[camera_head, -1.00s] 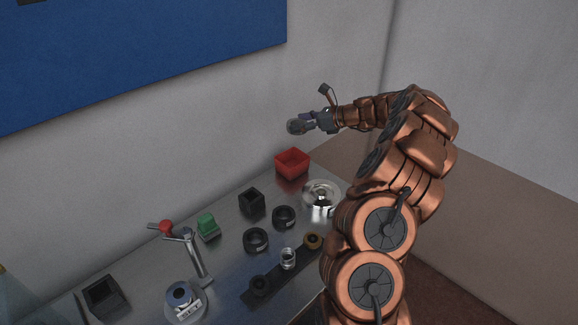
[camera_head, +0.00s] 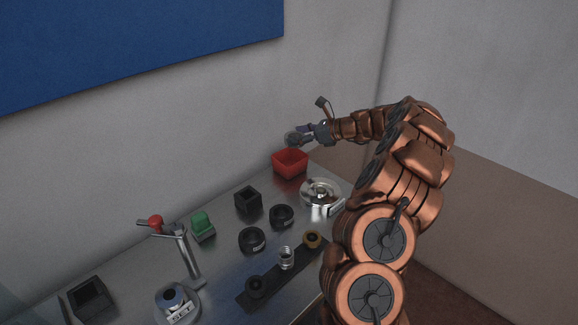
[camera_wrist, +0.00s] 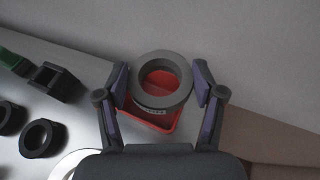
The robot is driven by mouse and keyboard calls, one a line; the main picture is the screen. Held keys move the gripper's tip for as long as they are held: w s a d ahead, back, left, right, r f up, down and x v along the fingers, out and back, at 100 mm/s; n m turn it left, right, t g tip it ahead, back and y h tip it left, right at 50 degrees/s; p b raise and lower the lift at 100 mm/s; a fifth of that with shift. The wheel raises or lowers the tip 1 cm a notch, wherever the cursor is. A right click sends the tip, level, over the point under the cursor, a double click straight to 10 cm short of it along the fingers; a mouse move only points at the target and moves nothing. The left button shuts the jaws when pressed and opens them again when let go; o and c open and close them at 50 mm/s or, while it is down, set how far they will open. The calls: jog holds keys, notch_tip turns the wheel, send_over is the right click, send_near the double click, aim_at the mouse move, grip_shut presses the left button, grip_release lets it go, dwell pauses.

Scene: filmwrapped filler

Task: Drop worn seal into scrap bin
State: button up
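The worn seal is a thick dark grey ring (camera_wrist: 181,93), held between the fingertips of my gripper (camera_wrist: 160,82). In the head view the ring (camera_head: 292,138) shows at the tip of my gripper (camera_head: 303,134), just above the red scrap bin (camera_head: 290,168). In the wrist view the red bin (camera_wrist: 162,122) lies behind and below the ring, and its red inside shows through the hole. The ring looks apart from the bin, in the air.
A shiny round dish (camera_head: 321,190) stands close to the bin. Two black rings (camera_head: 252,240), a black square holder (camera_head: 248,201), a green block (camera_head: 202,226), a lever stand (camera_head: 188,255) and a dark strip with parts (camera_head: 272,276) fill the metal table. A wall rises behind the bin.

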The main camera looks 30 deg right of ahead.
jog(key=o, duration=0.4)
jog(key=shift+o, duration=0.2)
jog(key=v, duration=1.2)
jog(key=shift+s+f, duration=0.1)
